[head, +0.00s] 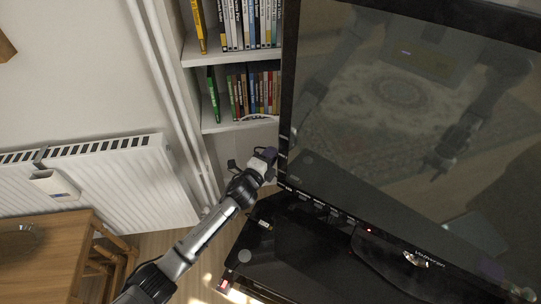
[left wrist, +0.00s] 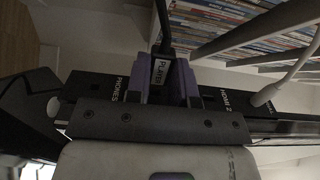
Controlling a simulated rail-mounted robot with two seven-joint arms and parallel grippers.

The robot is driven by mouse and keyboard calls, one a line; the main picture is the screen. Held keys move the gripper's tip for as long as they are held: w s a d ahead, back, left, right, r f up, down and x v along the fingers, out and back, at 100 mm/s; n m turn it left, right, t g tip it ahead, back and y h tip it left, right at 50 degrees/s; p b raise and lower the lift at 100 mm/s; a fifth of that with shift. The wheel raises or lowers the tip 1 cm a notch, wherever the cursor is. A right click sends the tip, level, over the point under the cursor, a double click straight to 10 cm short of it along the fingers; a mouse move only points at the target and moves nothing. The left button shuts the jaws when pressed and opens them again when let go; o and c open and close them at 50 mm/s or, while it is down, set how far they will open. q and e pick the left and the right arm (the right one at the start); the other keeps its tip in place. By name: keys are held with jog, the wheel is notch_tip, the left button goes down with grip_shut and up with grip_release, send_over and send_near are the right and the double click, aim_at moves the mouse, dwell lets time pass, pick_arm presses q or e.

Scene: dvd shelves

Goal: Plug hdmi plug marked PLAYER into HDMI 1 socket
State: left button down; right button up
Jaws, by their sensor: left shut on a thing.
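My left gripper (head: 268,160) is at the left side edge of the television (head: 400,110). In the left wrist view its purple fingers (left wrist: 172,84) are shut on the black plug labelled PLAYER (left wrist: 160,74), with a dark cable rising from it. The plug is in front of the television's socket strip (left wrist: 108,90), between the markings PHONES and HDMI 2 (left wrist: 228,102). The HDMI 1 socket and the plug's tip are hidden by the gripper, so I cannot tell whether the plug is in. My right gripper shows only as a reflection in the screen.
A white cable plug (left wrist: 264,97) sits by the HDMI 2 marking. Another plug end (head: 265,224) lies on the black stand (head: 290,245). Shelves of DVD cases (head: 252,90) stand behind, and a radiator (head: 110,185) and wooden table (head: 45,245) are at left.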

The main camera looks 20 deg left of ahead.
pick_arm(q)
jog(key=shift+d, duration=0.15)
dwell(0.7)
jog(key=shift+s+d, duration=0.2)
jog(key=shift+d, duration=0.8)
jog(key=c, duration=0.9)
grip_release()
jog(key=s+a+p, duration=0.2)
jog(key=s+p, duration=0.1)
jog(key=s, duration=1)
jog(key=shift+s+a, duration=0.15)
jog(key=shift+s, duration=0.2)
